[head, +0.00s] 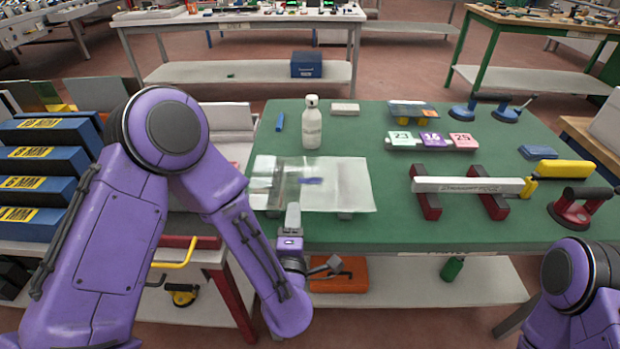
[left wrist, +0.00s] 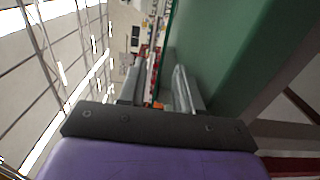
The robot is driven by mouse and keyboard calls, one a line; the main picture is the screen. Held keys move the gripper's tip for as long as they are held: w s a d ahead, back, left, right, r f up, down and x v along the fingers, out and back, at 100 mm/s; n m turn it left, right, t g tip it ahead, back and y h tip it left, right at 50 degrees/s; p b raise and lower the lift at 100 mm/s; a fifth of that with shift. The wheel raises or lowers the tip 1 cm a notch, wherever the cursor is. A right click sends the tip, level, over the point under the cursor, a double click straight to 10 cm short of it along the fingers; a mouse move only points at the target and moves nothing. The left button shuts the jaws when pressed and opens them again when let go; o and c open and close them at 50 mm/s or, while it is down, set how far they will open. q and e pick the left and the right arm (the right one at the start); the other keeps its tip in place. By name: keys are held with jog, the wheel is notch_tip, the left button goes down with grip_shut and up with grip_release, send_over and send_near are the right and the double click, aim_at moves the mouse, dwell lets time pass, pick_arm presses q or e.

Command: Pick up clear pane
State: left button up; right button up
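The clear pane (head: 338,188) shows as a pale, see-through sheet lying flat near the front left of the green table (head: 400,230). A blue mark shows in its middle, and small dark supports sit under its front edge. Its exact outline is hard to tell. My left gripper (head: 310,241) is at the table's front edge, just in front of the pane, with its fingers apart. In the left wrist view the left gripper (left wrist: 158,92) is open, with nothing clearly held between its fingers. My right gripper is out of view.
A white bottle (head: 312,125) stands behind the pane. A white bar on dark red blocks (head: 468,186) lies to its right. Numbered tiles (head: 432,141) and suction cups (head: 580,207) are farther right. Blue boxes (head: 40,160) are at left. An orange case (head: 338,275) lies on the lower shelf.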

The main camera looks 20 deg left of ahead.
pick_arm(q)
jog(key=x, duration=0.3)
jog(key=shift+a, duration=0.1)
grip_shut()
jog(key=shift+r, duration=0.1)
dwell(1.2)
